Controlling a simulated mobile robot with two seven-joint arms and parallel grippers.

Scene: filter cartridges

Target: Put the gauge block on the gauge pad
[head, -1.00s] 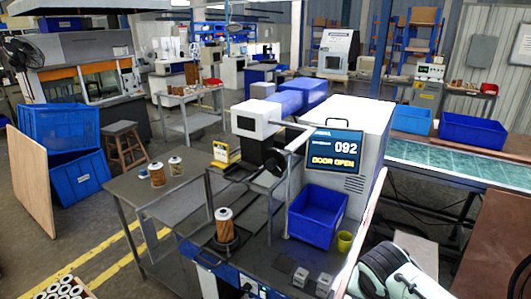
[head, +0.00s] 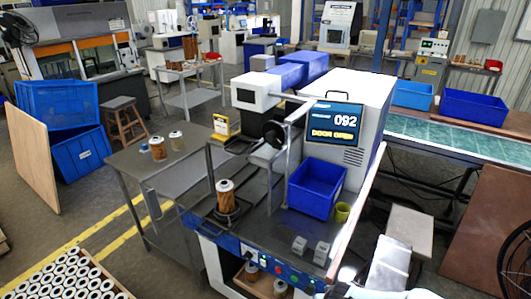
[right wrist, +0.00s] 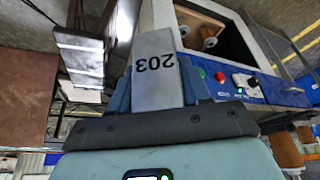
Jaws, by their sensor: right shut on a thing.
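My right gripper (right wrist: 158,95) is shut on a flat grey block (right wrist: 155,62) with the black digits 203, seen in the right wrist view. I take it for the gauge block. It points away from the wrist, in front of the machine bench. In the head view only part of my right arm shows at the bottom right, and the block cannot be made out there. Two small grey pieces, a left one (head: 299,244) and a right one (head: 321,253), sit on the bench's front right. I cannot tell which thing is the gauge pad. My left gripper is not in view.
The bench holds a blue bin (head: 316,188), a yellow-green cup (head: 342,212) and a cartridge (head: 226,196) on a fixture. The machine screen (head: 335,122) reads DOOR OPEN. Buttons (right wrist: 220,76) line the bench front. A crate of cartridges (head: 70,277) is at bottom left.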

